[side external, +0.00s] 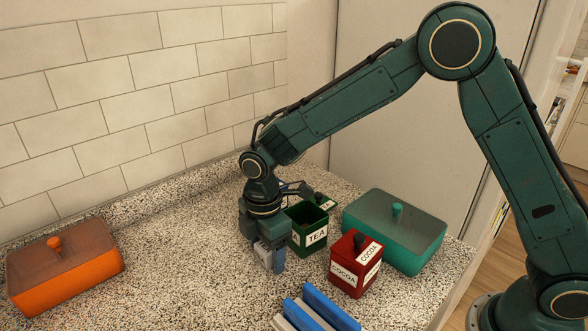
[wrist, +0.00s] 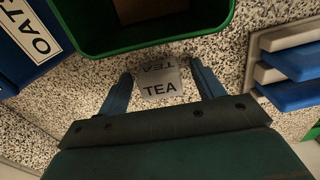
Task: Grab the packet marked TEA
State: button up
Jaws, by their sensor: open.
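The packet marked TEA (wrist: 159,89) is a small pale grey packet with black letters. In the wrist view it lies between the two blue fingers of my gripper (wrist: 161,72), with a gap showing on each side. My gripper (side external: 271,265) is open and points down low over the counter in the side view. There the fingers and wrist largely hide the packet. A green tin labelled TEA (side external: 309,224) stands open just right of the gripper, and its rim (wrist: 150,45) shows beyond the packet in the wrist view.
A red COCOA tin (side external: 345,285) stands right of the gripper. Blue and white slabs (side external: 318,311) lie in front. A dark blue OATS box (wrist: 22,62) is close at left. A teal lidded box (side external: 415,245) is at right. An orange box (side external: 62,280) sits far left, with clear counter between.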

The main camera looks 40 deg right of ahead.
dwell(0.4)
jog(key=c, duration=1.1)
jog(key=shift+o, duration=0.2)
jog(key=shift+r, duration=0.1)
notch_tip(320, 180, up, 20)
dwell(0.3)
